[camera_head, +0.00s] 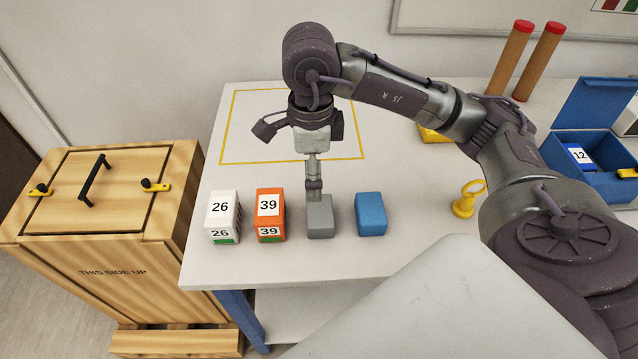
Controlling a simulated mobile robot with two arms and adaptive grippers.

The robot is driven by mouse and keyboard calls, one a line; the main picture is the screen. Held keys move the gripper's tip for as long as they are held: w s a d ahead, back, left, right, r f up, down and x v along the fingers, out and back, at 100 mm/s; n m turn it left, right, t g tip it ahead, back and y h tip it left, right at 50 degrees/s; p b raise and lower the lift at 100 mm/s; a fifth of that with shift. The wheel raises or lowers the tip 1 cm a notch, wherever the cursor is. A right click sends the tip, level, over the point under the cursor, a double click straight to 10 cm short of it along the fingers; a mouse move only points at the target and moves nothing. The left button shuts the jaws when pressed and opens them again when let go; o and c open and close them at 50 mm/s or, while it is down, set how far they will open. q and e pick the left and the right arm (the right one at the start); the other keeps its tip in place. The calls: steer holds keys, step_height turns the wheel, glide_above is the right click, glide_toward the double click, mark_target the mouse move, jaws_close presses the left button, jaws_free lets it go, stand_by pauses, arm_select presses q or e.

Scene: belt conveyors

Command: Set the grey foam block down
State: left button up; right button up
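The grey foam block (320,222) stands upright at the front of the white table, between an orange block (270,225) and a blue block (370,214). My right gripper (314,193) points straight down, with its fingertips at the back part of the grey block's top. I see its fingers edge-on as one narrow strip, so I cannot tell whether they are closed on the block or apart. The block's base looks level with its neighbours; I see no clear gap under it. My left gripper is not in view.
A white block labelled 26 (223,222) stands left of the orange block labelled 39. A yellow outlined area (225,140) lies behind. A yellow ring-topped piece (464,203), an open blue box (610,186) and two orange tubes (512,60) are right. A wooden crate (130,255) stands left.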

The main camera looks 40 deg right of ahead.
mark_target(315, 210)
step_height(315, 210, down, 8)
steer(key=shift+r+p, duration=0.15)
steer(key=shift+p, duration=0.15)
steer(key=f, duration=0.1)
steer(key=f+p, duration=0.1)
steer(key=f, duration=0.2)
steer(key=shift+d+f, duration=0.1)
steer(key=shift+d, duration=0.15)
steer(key=shift+f, duration=0.5)
steer(key=c, duration=0.8)
steer(key=shift+o, duration=0.2)
steer(key=shift+r, duration=0.15)
